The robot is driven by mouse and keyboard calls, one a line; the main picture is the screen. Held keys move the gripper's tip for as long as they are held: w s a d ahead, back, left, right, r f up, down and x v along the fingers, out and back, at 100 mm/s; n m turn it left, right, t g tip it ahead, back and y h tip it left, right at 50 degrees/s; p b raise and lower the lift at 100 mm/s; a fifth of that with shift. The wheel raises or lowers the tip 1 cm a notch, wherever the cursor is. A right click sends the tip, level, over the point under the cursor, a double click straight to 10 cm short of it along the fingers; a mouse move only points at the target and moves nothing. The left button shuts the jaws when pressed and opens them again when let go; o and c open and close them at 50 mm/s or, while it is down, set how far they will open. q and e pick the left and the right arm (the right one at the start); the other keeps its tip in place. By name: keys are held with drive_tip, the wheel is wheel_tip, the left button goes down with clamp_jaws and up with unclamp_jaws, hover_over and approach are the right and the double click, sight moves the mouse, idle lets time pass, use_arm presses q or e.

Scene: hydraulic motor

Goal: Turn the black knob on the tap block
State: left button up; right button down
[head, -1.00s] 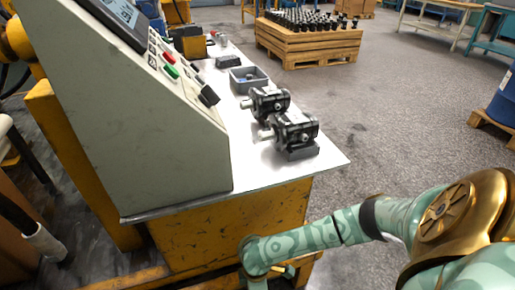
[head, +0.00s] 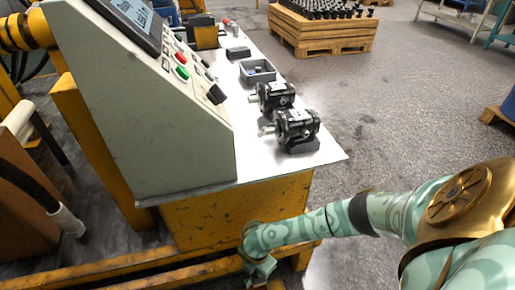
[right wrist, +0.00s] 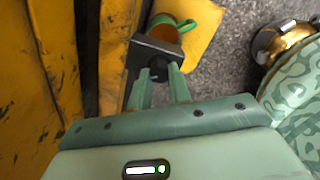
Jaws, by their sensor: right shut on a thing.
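The tap block (right wrist: 152,49) is a dark grey box in the upper middle of the right wrist view, beside the yellow frame. Its black knob (right wrist: 157,73) faces my right gripper (right wrist: 160,80). The two pale green fingers stand one on each side of the knob and are shut on it. In the head view my right gripper (head: 259,272) is low at the bottom edge, beside the yellow bench base, and its fingertips are hard to make out there. The knob and tap block cannot be made out in the head view. My left gripper is not in view.
A yellow bench (head: 238,212) carries a grey control console (head: 135,105) and two black hydraulic motors (head: 296,128). A green cup-like part (right wrist: 172,24) sits just beyond the tap block. Yellow beams stand close on the left. Open floor (head: 400,110) lies to the right.

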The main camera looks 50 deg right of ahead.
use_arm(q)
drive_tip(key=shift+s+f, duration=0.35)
use_arm(e)
drive_tip(key=shift+n, duration=0.3)
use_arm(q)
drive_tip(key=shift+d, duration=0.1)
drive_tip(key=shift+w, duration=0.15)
use_arm(e)
drive_tip(key=c, duration=1.3)
unclamp_jaws()
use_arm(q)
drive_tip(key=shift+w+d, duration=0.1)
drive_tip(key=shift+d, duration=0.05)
